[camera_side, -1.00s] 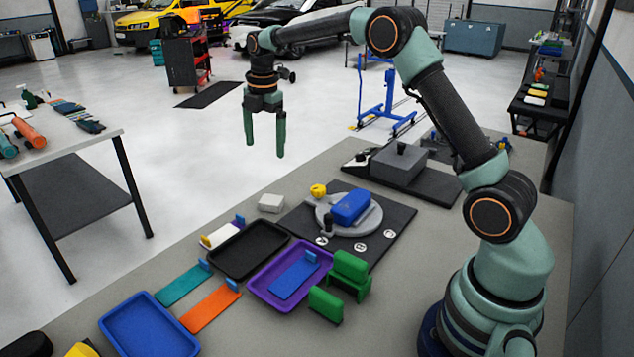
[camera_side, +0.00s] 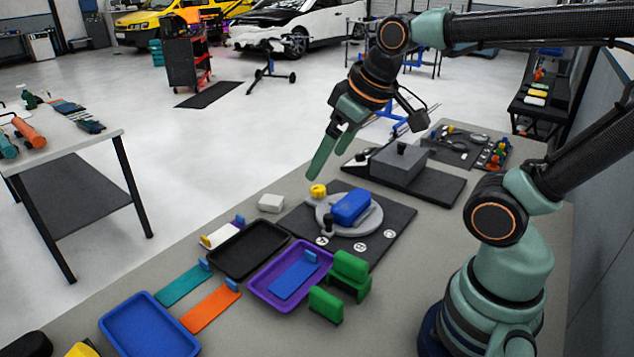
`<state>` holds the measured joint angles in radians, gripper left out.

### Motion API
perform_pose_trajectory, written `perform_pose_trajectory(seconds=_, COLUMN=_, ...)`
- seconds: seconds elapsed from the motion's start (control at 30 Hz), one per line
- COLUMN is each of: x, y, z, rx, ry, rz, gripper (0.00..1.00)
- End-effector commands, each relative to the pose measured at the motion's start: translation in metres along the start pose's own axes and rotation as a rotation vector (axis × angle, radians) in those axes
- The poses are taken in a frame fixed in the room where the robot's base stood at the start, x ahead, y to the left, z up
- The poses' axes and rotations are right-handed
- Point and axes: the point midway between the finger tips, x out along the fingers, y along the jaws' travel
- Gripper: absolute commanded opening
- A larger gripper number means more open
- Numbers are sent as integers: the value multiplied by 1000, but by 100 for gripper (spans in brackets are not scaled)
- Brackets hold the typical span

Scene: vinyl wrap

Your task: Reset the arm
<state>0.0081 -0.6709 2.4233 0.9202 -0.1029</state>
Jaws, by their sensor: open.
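My gripper (camera_side: 328,160) is raised above the far left edge of the workbench. It is tilted, with its green fingers pointing down and to the left. The fingers are apart and nothing shows between them. A blue block (camera_side: 351,206) lies on a grey round plate (camera_side: 371,222) on a black mat (camera_side: 395,232), below and to the right of the fingertips in the picture. A yellow knob-like piece (camera_side: 318,190) sits just below the fingertips in the picture.
On the bench are a purple tray (camera_side: 263,293) with a blue strip, a black tray (camera_side: 250,274), a blue tray (camera_side: 150,328), green blocks (camera_side: 350,271), an orange strip (camera_side: 209,308) and a teal strip (camera_side: 182,286). A grey box (camera_side: 399,164) stands behind the mat.

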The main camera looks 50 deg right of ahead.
Motion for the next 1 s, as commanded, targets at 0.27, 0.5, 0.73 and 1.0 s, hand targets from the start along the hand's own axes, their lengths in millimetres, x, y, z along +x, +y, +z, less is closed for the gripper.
perform_pose_trajectory(seconds=0.27, x=3, y=-4, z=15, rx=99, ry=24, rz=-3, gripper=100)
perform_pose_trajectory(seconds=0.5, x=2, y=-4, z=15, rx=97, ry=23, rz=-3, gripper=100)
perform_pose_trajectory(seconds=0.73, x=2, y=-4, z=15, rx=96, ry=23, rz=-3, gripper=100)
perform_pose_trajectory(seconds=1.0, x=2, y=-4, z=15, rx=96, ry=23, rz=-3, gripper=100)
